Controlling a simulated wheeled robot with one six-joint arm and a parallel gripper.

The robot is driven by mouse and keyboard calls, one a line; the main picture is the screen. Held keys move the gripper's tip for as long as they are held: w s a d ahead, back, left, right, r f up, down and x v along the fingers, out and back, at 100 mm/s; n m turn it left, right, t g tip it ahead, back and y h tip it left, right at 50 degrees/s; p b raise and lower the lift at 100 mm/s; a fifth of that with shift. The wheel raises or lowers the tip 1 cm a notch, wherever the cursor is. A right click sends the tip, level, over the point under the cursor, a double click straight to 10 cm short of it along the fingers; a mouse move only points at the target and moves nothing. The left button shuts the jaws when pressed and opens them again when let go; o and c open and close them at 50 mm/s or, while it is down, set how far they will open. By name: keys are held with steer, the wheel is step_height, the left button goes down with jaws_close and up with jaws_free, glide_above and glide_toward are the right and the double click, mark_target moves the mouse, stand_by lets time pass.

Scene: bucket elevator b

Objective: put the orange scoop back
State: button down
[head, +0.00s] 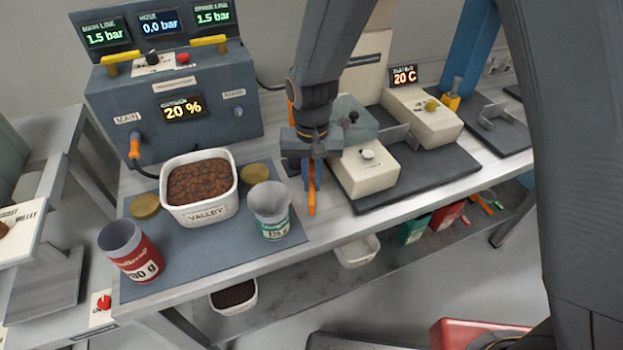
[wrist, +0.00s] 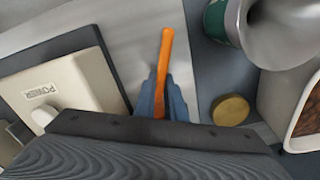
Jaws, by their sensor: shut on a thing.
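My gripper (head: 311,178) points down at the bench between the blue-grey mat and the cream device. It is shut on the orange scoop (head: 312,201). In the wrist view, the scoop's orange handle (wrist: 166,62) sticks out between the blue-grey fingers (wrist: 162,98). The scoop's other end is hidden by the gripper. I cannot tell whether the scoop touches the bench.
The mat (head: 185,262) holds a white tub labelled VALLEY (head: 206,216), a green-labelled cup (head: 270,205), a red-labelled cup (head: 130,250) and brass discs (head: 145,206). The cream device (head: 364,172) stands close on the right. A control box (head: 175,100) stands behind.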

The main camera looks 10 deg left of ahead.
mark_target(312, 181)
steer(key=shift+f, duration=0.2)
steer(key=c, duration=2.3)
jaws_free()
steer(key=o, duration=0.5)
step_height(312, 181, up, 12)
steer(key=shift+s+r+b, duration=0.1)
steer(key=shift+r+b, duration=0.15)
steer(key=shift+b, duration=0.95)
steer(key=shift+m+t, duration=0.3)
steer(key=shift+m, duration=0.6)
steer(key=s+d+f, duration=0.1)
steer(key=s+d, duration=0.1)
steer(key=d, duration=0.7)
steer(key=s+d+f, duration=0.2)
steer(key=s+d, duration=0.1)
steer(key=d, duration=0.6)
steer(key=s+d+f, duration=0.1)
steer(key=s+d, duration=0.2)
steer(key=d, duration=0.7)
steer(key=shift+s+d+f, duration=0.1)
steer(key=shift+s+f, duration=0.05)
steer(key=shift+s, duration=0.1)
